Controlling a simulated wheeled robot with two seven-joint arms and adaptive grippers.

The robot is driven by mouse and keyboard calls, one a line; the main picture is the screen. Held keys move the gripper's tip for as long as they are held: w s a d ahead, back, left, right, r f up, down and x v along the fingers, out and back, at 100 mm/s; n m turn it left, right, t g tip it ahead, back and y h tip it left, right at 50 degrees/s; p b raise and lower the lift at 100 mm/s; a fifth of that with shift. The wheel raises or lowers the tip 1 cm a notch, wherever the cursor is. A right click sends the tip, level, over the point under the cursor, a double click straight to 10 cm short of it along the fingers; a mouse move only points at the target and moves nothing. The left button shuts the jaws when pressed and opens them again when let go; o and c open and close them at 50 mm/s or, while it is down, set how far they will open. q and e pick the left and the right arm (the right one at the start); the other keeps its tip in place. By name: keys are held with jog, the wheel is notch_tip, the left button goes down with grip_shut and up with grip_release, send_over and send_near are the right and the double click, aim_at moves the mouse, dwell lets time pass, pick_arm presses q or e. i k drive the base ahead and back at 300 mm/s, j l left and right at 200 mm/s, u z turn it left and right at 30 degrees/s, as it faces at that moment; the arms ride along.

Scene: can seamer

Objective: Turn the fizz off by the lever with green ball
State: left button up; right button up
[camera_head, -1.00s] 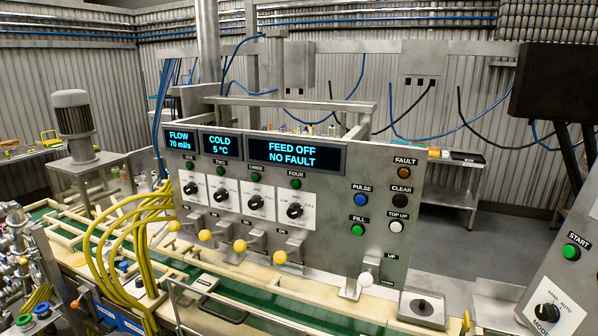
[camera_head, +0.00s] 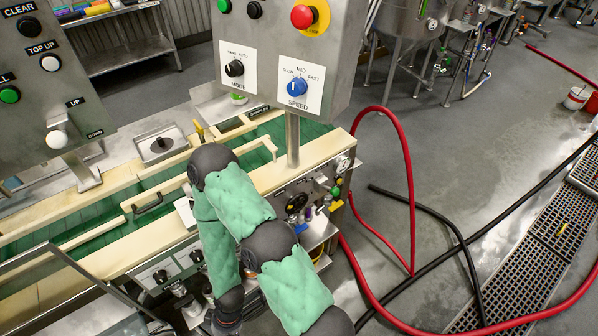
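A small green ball (camera_head: 335,191) shows among fittings on the end of the machine, just right of my arm. The lever's stem is too small to make out clearly. My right arm, in green padding with dark joints, rises from the bottom edge, bends over the front rail and points down again. Its dark wrist end is at the bottom edge, left of the green ball. The gripper itself is not visible. My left gripper is not in view.
A control box (camera_head: 272,100) with a red stop button stands on a post above the belt. A red hose (camera_head: 410,190) loops beside the machine end, and black hoses cross the floor. A floor grating (camera_head: 520,290) lies at right.

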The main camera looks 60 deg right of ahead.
aim_at(335, 192)
jog(key=z, duration=2.4)
